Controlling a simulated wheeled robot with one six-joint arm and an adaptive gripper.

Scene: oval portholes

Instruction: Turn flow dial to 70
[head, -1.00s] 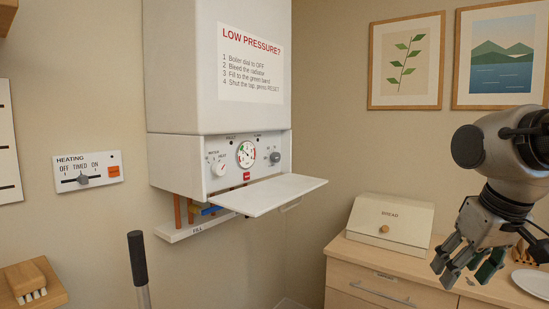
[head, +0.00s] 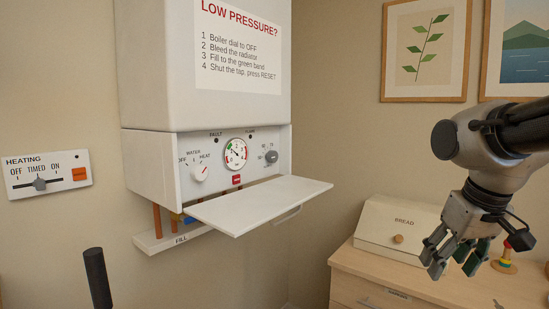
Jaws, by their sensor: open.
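The flow dial looks to be the small grey knob (head: 271,157) at the right of the white boiler's control panel (head: 182,172), with small numbers around it; its exact setting is too small to read. A white knob (head: 199,173) marked OFF, WATER, HEAT sits at the panel's left. A round pressure gauge (head: 236,154) and a red button (head: 237,180) lie between them. My gripper (head: 456,268) hangs open and empty at the right, pointing down, well apart from the boiler, in front of the wooden cabinet.
A white flap (head: 262,204) sticks out open below the panel. A FILL ledge (head: 178,240) with pipes is under the boiler. A heating slider (head: 46,179) is on the left wall. A bread box (head: 397,229) stands on the wooden cabinet (head: 432,293). A dark handle (head: 97,280) rises at lower left.

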